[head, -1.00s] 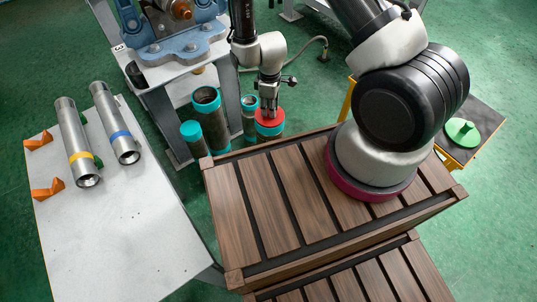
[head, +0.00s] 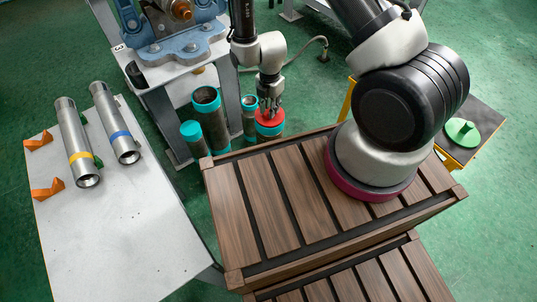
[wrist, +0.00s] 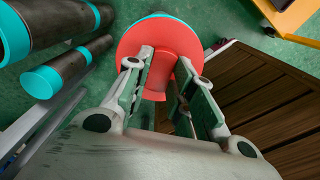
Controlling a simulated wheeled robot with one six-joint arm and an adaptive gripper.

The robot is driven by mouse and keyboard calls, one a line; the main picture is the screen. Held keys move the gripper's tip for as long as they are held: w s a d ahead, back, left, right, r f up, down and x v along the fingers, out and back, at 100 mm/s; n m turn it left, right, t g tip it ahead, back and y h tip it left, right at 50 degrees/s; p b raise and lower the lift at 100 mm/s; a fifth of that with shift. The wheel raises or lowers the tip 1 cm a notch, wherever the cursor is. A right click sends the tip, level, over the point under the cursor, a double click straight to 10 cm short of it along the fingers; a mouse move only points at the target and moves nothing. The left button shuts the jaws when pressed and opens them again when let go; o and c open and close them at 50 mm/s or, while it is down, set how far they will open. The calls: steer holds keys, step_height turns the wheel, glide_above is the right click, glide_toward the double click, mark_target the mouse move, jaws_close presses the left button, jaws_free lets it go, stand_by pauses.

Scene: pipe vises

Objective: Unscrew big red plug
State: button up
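The big red plug (head: 270,117) sits at the top of an upright pipe with a teal collar (head: 270,130), just behind the slatted crate. In the wrist view the plug (wrist: 184,40) shows as a round red disc with a narrower raised grip (wrist: 154,88) pointing toward my palm. My gripper (head: 268,104) points down right over the plug. In the wrist view its fingertips (wrist: 163,62) stand on either side of the raised grip. A narrow gap shows on the grip's right side, so the fingers look open around it. The plug's thread is hidden.
Several teal-collared pipes (head: 207,100) stand left of the plug. The brown slatted crate (head: 300,190) is close in front. A blue vise (head: 180,45) stands on a bench at the back left. Two steel pipes lie on the white table (head: 140,230). A green piece (head: 463,132) rests at right.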

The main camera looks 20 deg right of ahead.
steer(key=shift+o, duration=1.2)
steer(key=shift+r, duration=1.1)
